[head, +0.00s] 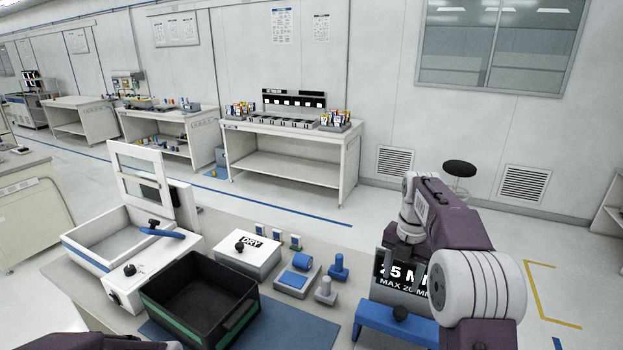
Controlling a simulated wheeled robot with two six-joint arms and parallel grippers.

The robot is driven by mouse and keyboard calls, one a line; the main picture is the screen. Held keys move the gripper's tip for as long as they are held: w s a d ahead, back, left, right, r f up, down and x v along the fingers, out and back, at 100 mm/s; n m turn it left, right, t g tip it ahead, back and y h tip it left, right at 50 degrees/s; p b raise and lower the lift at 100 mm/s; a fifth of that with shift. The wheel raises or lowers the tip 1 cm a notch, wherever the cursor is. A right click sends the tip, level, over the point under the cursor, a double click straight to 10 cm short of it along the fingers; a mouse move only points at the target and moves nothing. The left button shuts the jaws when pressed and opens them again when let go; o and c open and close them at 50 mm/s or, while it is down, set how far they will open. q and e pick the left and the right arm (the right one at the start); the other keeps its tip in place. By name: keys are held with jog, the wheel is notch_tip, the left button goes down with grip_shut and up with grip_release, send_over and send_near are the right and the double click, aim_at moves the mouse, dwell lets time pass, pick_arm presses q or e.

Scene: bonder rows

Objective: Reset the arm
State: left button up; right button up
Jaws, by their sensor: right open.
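My right arm comes in from the lower right, and its gripper (404,238) is up over the right end of the bench, in front of a dark block with white lettering. The gripper is open, with nothing seen in it; its fingers are small and partly hidden by my arm. Of my left arm, only a dark link shows at the bottom left edge; its gripper is out of view.
The near bench holds a black bin (200,298), a white box marked DRY (248,255), a white machine with a raised clear lid (140,178), blue-grey fixtures (297,279) and a blue stand (398,322) by the lettered block (400,275). A far workbench (290,135) stands against the wall.

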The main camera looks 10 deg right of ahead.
jog(key=s+a+f+m, duration=0.3)
jog(key=s+a+m, duration=0.1)
jog(key=s+a, duration=0.6)
jog(key=s+f+m, duration=0.5)
jog(key=m, duration=0.6)
jog(key=s+f+m, duration=0.5)
jog(key=m, duration=0.7)
jog(key=shift+s+a+f+m+t, duration=0.3)
jog(key=shift+s+f+t, duration=0.05)
jog(key=shift+s+t, duration=0.05)
